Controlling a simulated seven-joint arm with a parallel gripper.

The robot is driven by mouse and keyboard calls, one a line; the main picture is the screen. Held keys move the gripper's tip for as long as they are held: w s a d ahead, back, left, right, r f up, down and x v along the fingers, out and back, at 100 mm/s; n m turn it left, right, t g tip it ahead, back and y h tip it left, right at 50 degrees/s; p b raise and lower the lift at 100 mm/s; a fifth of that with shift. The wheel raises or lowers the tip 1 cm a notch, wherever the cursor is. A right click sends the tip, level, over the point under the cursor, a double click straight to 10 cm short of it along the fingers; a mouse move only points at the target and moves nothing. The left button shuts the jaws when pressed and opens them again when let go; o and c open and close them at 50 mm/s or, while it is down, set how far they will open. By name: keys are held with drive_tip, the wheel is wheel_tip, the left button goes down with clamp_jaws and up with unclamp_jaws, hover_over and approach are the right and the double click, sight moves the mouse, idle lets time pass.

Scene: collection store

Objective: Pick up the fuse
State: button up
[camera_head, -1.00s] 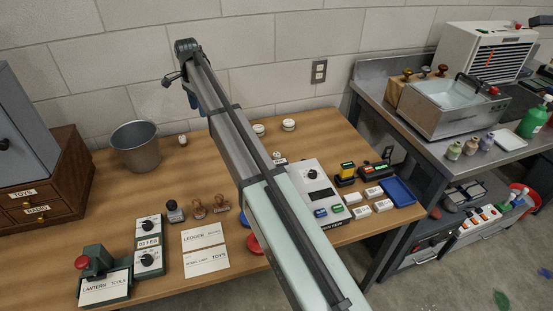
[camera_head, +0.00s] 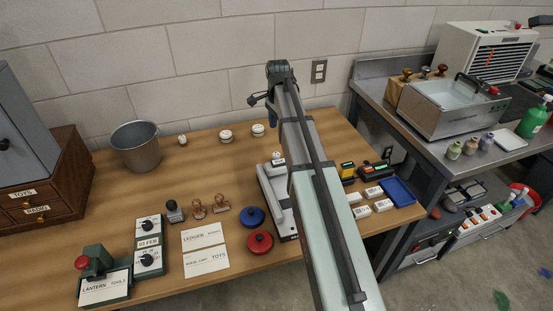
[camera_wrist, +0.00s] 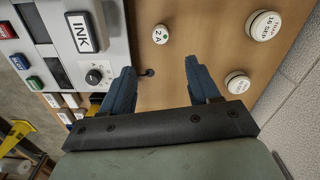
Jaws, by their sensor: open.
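The likely fuse is a small white round piece marked "2 A" (camera_wrist: 160,35). It stands on the wooden table beside the grey printer (camera_wrist: 65,50). What looks like the same piece (camera_head: 277,157) shows in the head view, just left of my arm. My gripper (camera_wrist: 158,69) is open and empty, with two blue fingers. In the wrist view, the piece lies beyond the fingertips, roughly in line with the gap.
Larger white round pieces (camera_wrist: 264,25) (camera_wrist: 237,82) stand toward the wall. A black "INK" block (camera_wrist: 82,32) lies on the printer. A metal bucket (camera_head: 136,147) stands at the left.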

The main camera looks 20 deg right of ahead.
sight(276, 154)
drive_tip(key=shift+a+f, duration=0.15)
drive_tip(key=shift+f, duration=3.4)
drive_tip(key=shift+a+f, duration=0.1)
drive_tip(key=shift+f, duration=3.4)
drive_tip(key=shift+c, duration=0.2)
drive_tip(key=c, duration=1.1)
